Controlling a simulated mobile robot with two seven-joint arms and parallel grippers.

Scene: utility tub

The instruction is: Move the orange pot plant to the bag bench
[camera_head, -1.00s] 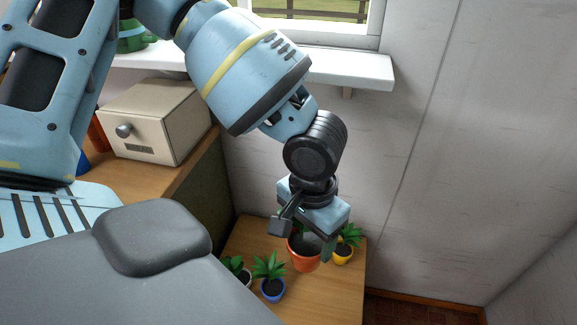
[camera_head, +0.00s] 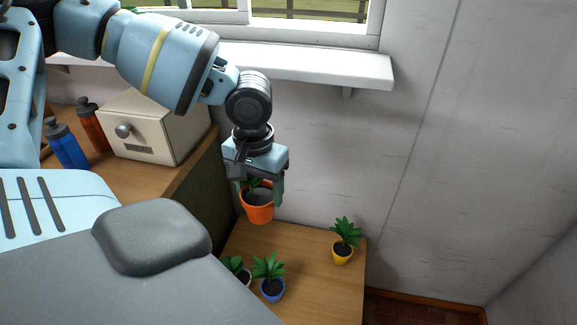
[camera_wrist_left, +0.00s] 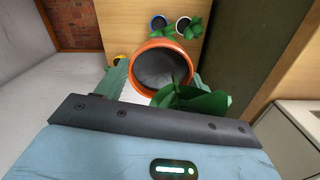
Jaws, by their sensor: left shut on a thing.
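The orange pot plant (camera_head: 258,206) is an orange pot with dark soil and green leaves. My left gripper (camera_head: 262,190) is shut on it and holds it upright above the low wooden table, near its back left edge. In the left wrist view the orange pot (camera_wrist_left: 137,65) sits between the greenish fingers of my left gripper (camera_wrist_left: 158,80), with its leaves towards the palm. I cannot make out which surface is the bag bench. My right gripper is not in view.
The low wooden table (camera_head: 315,270) holds a yellow pot plant (camera_head: 342,253), a blue pot plant (camera_head: 272,290) and a white pot plant (camera_head: 243,278). A higher wooden counter (camera_head: 185,185) carries a cream box (camera_head: 150,125), a blue bottle (camera_head: 68,148) and a red bottle (camera_head: 92,128). A white window sill (camera_head: 300,65) juts out above.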

